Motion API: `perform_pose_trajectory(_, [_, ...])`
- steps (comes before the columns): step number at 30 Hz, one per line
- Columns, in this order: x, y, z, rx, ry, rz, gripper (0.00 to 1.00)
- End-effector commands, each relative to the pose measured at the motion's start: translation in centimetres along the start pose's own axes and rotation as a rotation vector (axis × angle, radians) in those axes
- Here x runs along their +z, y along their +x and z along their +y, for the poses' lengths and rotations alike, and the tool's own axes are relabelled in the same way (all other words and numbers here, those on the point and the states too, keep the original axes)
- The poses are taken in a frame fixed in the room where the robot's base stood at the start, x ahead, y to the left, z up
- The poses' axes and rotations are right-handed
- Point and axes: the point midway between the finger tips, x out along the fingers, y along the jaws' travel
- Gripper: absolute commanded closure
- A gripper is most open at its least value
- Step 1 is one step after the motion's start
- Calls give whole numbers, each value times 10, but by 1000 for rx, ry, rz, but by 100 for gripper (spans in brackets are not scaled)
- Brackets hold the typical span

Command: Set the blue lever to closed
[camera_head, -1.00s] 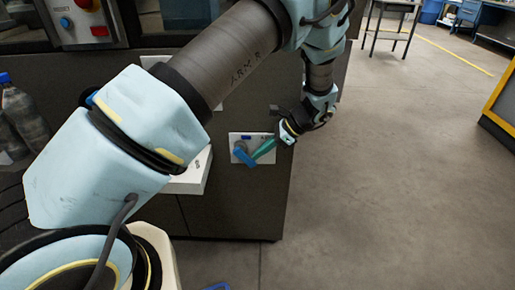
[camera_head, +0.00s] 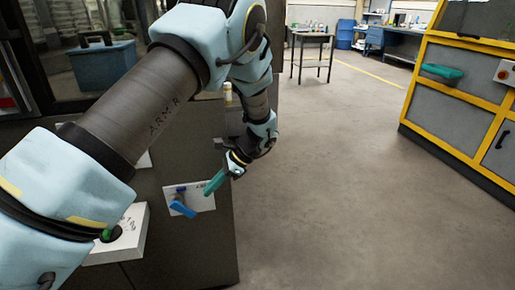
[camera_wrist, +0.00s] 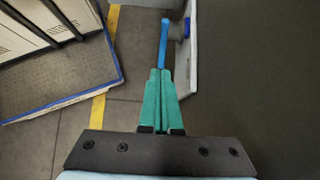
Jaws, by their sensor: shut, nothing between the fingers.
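The blue lever (camera_head: 183,209) sits on a small white plate (camera_head: 205,198) on the dark cabinet's side. My gripper (camera_head: 207,192) has teal fingers, shut and empty, pointing down-left in front of the plate, to the upper right of the handle's end. A small gap shows between them in the head view. In the wrist view the lever (camera_wrist: 164,42) lies just beyond the fingertips (camera_wrist: 160,72), in line with them; I cannot tell there whether they touch. The plate's markings are too small to read.
A white box-like ledge (camera_head: 122,240) juts out left of the plate. The dark cabinet (camera_head: 215,245) ends just right of the plate, with open floor (camera_head: 330,200) beyond. A yellow-framed machine (camera_head: 455,90) stands at the right. A table (camera_head: 311,42) is at the back.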

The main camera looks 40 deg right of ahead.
Motion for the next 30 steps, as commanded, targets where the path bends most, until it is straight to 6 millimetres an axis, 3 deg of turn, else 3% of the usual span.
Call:
perform_pose_trajectory(21, [-23,-153,-1,-1,-1,1,100])
perform_pose_trajectory(30, [-25,-180,0,1,-1,-1,100])
